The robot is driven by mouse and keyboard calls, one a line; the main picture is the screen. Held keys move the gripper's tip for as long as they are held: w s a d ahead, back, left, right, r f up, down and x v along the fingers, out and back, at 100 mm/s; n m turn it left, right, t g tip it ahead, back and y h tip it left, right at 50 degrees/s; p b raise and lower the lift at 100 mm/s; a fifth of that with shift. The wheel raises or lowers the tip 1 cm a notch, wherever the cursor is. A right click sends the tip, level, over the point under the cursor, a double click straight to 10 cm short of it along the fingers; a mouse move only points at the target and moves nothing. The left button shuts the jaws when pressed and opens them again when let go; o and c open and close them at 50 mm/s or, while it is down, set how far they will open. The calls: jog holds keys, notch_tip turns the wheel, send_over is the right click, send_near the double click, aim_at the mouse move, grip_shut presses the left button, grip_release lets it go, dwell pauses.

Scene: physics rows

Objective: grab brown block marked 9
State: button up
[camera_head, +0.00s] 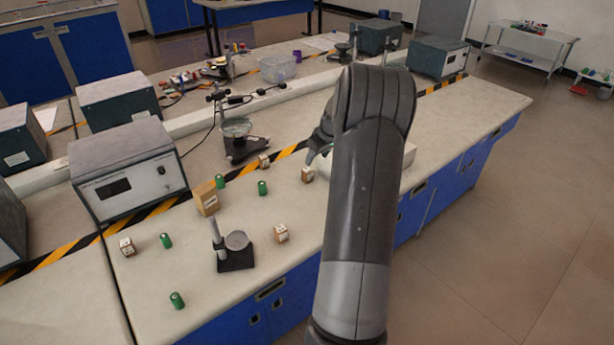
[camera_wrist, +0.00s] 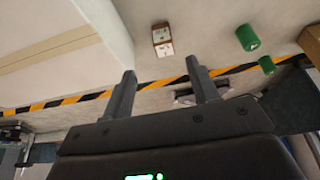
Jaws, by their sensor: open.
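Several small brown blocks with pale printed faces stand on the bench: one near my gripper (camera_head: 308,175), one farther back (camera_head: 264,161), one near the front edge (camera_head: 282,233) and one at the left (camera_head: 127,247). Their markings are too small to read, so I cannot tell which is marked 9. In the wrist view, one small brown block with white faces (camera_wrist: 162,40) lies beyond the gap between my fingers, apart from them. My gripper (camera_wrist: 161,68) is open and empty. In the head view it is partly hidden behind my arm.
Green cylinders (camera_head: 263,188) (camera_wrist: 247,38) and a larger brown box (camera_head: 206,198) stand among the blocks. A small stand (camera_head: 236,258) is near the front edge, and a dark stand (camera_head: 245,147) is behind. A pale box (camera_head: 408,157) sits beside my arm. Grey instruments (camera_head: 128,170) line the left.

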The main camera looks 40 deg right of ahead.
aim_at(307, 170)
jog(key=x, duration=0.5)
jog(key=shift+w+a+x, duration=0.15)
jog(key=shift+w+x, duration=0.05)
jog(key=shift+x, duration=1.15)
jog(key=shift+w+a+x, duration=0.1)
jog(key=shift+w+x, duration=0.1)
jog(key=shift+x, duration=1.15)
jog(key=shift+r, duration=0.2)
jog(key=shift+c, duration=0.4)
jog(key=c, duration=1)
jog(key=shift+r, duration=0.1)
